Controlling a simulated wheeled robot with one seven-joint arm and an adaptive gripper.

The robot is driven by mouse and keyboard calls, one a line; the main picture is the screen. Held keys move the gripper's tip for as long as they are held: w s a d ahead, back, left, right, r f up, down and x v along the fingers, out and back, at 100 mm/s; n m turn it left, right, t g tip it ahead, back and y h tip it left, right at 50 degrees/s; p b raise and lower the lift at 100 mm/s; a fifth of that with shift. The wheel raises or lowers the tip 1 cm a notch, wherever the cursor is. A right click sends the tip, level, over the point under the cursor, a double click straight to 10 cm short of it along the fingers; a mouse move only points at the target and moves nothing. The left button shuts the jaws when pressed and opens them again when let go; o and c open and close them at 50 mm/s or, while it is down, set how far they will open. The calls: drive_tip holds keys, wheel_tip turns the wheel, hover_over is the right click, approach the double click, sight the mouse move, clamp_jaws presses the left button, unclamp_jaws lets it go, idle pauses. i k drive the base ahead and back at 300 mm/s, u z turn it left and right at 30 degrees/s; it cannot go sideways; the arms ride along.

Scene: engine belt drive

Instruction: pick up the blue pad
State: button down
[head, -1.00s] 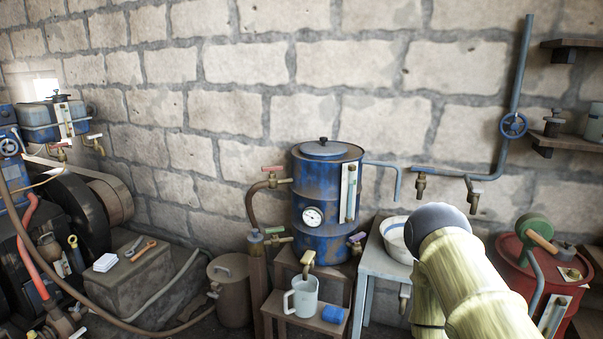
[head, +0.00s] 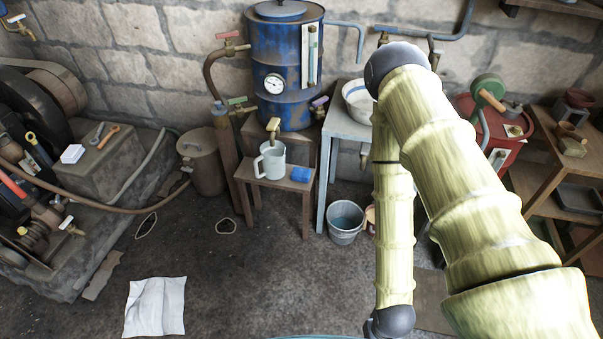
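The blue pad (head: 300,175) is a small bright blue block in the head view. It lies on the right end of a small wooden stool (head: 285,184), below the blue drum. It sits beside a pale grey mug, apart from it. My arm, with yellow-green segments and dark joints, stands at the right of the view and bends downward. My gripper is not in view; the arm runs out of the picture at the bottom.
The mug (head: 271,161) stands under the tap of the blue drum (head: 287,70). A grey table (head: 345,125) with a white basin is right of the stool. A bucket (head: 345,222) stands on the floor. A white sheet (head: 155,307) lies at lower left. Floor before the stool is clear.

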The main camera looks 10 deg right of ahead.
sight(300, 175)
drive_tip(key=z, duration=0.65)
drive_tip(key=i, duration=0.8)
drive_tip(key=u, duration=1.6)
